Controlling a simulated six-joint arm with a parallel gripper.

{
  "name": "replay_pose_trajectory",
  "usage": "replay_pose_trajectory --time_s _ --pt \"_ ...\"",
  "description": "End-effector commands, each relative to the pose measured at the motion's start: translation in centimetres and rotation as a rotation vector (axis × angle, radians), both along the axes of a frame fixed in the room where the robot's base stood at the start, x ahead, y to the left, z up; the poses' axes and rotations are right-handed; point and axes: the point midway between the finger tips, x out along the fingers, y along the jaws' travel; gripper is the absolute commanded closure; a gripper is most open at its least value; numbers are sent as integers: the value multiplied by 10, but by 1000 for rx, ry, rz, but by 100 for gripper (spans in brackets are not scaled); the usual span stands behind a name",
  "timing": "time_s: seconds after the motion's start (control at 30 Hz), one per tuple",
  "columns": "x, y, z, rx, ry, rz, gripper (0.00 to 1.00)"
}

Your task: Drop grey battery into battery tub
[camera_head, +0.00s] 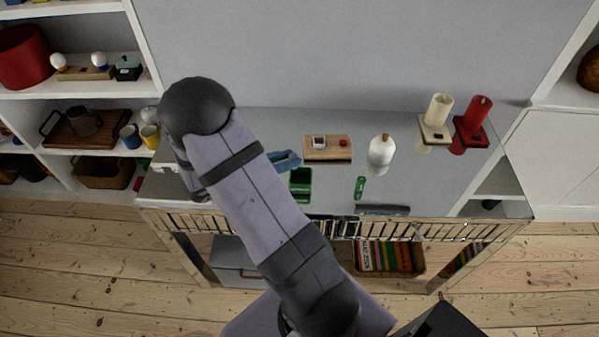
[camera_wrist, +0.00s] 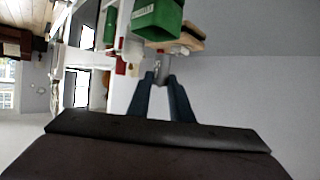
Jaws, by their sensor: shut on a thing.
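The green tub (camera_head: 300,185) stands near the middle of the counter in the head view. In the wrist view a green tub with a pale label (camera_wrist: 157,18) is at the top, beyond my fingertips. My gripper (camera_wrist: 160,77) is shut on a small grey piece, the grey battery (camera_wrist: 161,68), held between the fingertips. In the head view my blue gripper fingers (camera_head: 286,160) are just behind and left of the tub; the battery cannot be made out there. The tub's inside is too small to read.
A wooden board (camera_head: 341,155) with a pale square and red knob is behind the tub. A white bottle (camera_head: 381,150), a small green item (camera_head: 360,187), a dark bar (camera_head: 382,210), and cream (camera_head: 438,110) and red (camera_head: 476,116) cylinders on bases stand to the right.

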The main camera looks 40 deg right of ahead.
Motion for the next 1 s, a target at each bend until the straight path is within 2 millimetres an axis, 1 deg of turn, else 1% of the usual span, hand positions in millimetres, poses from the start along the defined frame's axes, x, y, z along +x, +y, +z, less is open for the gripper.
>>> replay_pose_trajectory --time_s 0.03,0.1,0.2,0.33,0.5,0.67,1.0 --pt "-5 -10 7 -1 0 -33 100" --pt "-10 -20 10 -2 -1 -63 100" --pt "-14 -28 11 -3 -2 -90 100" --pt "-16 -32 12 -3 -2 -102 100" --pt "-16 -31 9 -3 -2 -99 100" --pt "-16 -31 1 -3 -2 -99 100" --pt "-16 -31 -31 -3 -2 -98 100"
